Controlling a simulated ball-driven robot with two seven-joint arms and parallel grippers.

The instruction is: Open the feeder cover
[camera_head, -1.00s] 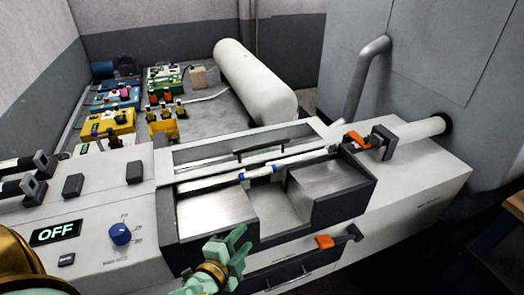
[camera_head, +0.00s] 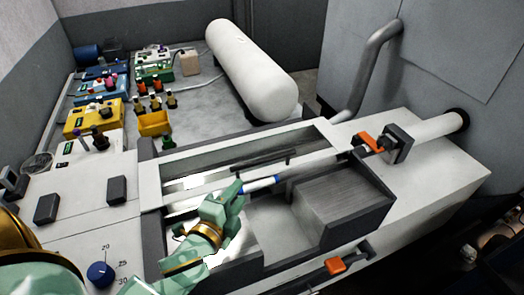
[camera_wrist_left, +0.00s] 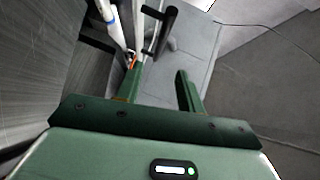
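The feeder cover (camera_head: 149,187) is a pale frame on the machine, lying closed as far as I can tell. Its dark bar handle (camera_head: 262,160) runs along its upper part. It also shows in the left wrist view as a black bar handle (camera_wrist_left: 161,34), ahead of the fingertips and apart from them. My left gripper (camera_head: 236,190) is over the feeder, left of and nearer than the handle. In the wrist view my left gripper (camera_wrist_left: 160,72) has its green fingers spread with nothing between them. My right gripper is in neither view.
A white and blue rod (camera_head: 262,184) lies in the feeder beside my left gripper. An orange-marked clamp (camera_head: 370,142) stands at the right end, and an orange-tipped latch (camera_head: 335,266) in front. A white tank (camera_head: 250,70) lies behind. Bottles and boxes stand at back left.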

